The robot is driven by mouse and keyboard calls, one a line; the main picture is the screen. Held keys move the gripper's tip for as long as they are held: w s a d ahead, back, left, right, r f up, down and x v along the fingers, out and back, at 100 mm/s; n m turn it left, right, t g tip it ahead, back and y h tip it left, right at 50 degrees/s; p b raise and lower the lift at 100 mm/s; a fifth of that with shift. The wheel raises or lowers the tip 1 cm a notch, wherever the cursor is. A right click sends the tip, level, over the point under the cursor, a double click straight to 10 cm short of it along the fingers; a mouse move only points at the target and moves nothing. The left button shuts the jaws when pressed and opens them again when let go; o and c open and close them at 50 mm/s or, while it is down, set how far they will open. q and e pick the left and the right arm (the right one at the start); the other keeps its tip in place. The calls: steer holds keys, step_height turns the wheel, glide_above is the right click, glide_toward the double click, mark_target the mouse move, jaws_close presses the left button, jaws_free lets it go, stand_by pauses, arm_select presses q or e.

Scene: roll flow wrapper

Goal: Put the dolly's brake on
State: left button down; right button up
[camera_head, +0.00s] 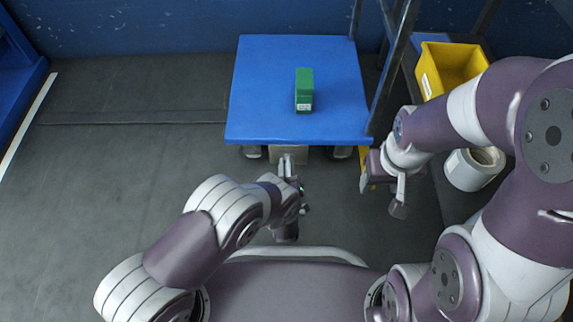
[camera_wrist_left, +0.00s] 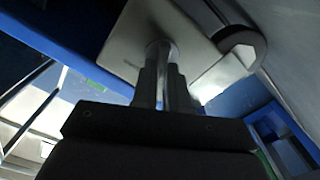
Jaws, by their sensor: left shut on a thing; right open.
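The dolly (camera_head: 265,85) is a flat blue platform on casters, at the top middle of the head view. A grey metal plate (camera_head: 297,152) sits under its near edge, and it shows large in the left wrist view (camera_wrist_left: 150,35). A round metal bar (camera_wrist_left: 163,55) stands out from that plate. My left gripper (camera_head: 288,163) is at the dolly's near edge, and its fingers (camera_wrist_left: 163,88) are shut on the bar. The bar's far end and the brake's setting cannot be made out. My right gripper (camera_head: 368,180) is open, right of the dolly's near corner, its fingers partly hidden.
A green box (camera_head: 304,88) stands on the dolly. A yellow bin (camera_head: 452,65) and a white roll (camera_head: 473,168) are to the right, beside a dark metal frame (camera_head: 395,55). A blue wall (camera_head: 180,25) is behind. The grey floor (camera_head: 120,160) at left is clear.

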arm_select(q)
steer(key=m, duration=0.3)
steer(key=m+b, duration=0.1)
steer(key=m, duration=0.3)
steer(key=d+m, duration=0.1)
steer(key=m, duration=0.3)
steer(key=shift+d+b, duration=0.1)
steer(key=shift+b, duration=0.2)
steer(key=shift+m, duration=0.4)
steer(key=c, duration=1.1)
jaws_free()
steer(key=shift+c, duration=0.2)
steer(key=shift+s, duration=0.1)
